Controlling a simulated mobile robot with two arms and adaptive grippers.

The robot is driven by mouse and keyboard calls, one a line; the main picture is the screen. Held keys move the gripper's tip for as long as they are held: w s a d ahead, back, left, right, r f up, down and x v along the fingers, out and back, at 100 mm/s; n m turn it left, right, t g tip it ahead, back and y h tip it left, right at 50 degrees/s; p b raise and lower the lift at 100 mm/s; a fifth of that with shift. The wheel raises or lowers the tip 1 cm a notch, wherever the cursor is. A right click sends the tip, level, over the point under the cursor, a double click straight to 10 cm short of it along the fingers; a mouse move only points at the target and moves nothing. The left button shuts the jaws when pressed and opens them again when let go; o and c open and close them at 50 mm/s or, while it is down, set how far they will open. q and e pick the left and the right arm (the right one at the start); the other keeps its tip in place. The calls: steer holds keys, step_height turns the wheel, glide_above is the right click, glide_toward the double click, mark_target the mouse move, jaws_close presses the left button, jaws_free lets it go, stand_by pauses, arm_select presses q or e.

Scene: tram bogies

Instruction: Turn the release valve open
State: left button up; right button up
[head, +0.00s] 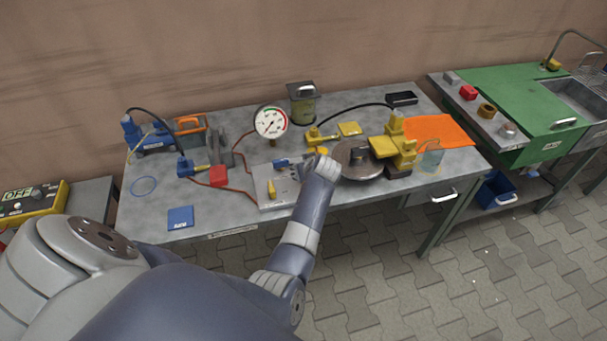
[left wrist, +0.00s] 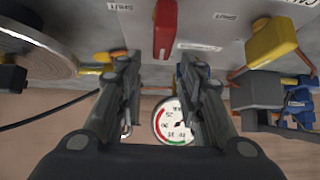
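A grey valve panel (head: 283,202) lies on the workbench. A red lever (left wrist: 164,28) shows on the panel in the left wrist view, ahead of and between my fingertips. In the head view my wrist hides it. A yellow knob (head: 271,188) stands on the panel; it also shows in the left wrist view (left wrist: 272,42). The small labels are unreadable, so I cannot tell for sure which handle is the release valve. My left gripper (left wrist: 158,66) is open and empty above the panel, its fingers apart. My right gripper is not in view.
A pressure gauge (head: 271,122) stands behind the panel. A round metal disc (head: 357,161) and a yellow machine (head: 393,147) are to the right. Red hoses and a red block (head: 217,176) lie to the left. The bench's front left is mostly clear around a blue booklet (head: 180,217).

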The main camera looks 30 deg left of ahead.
arm_select(q)
step_height(320, 180, up, 7)
steer(key=shift+r, duration=0.1)
stand_by(0.6)
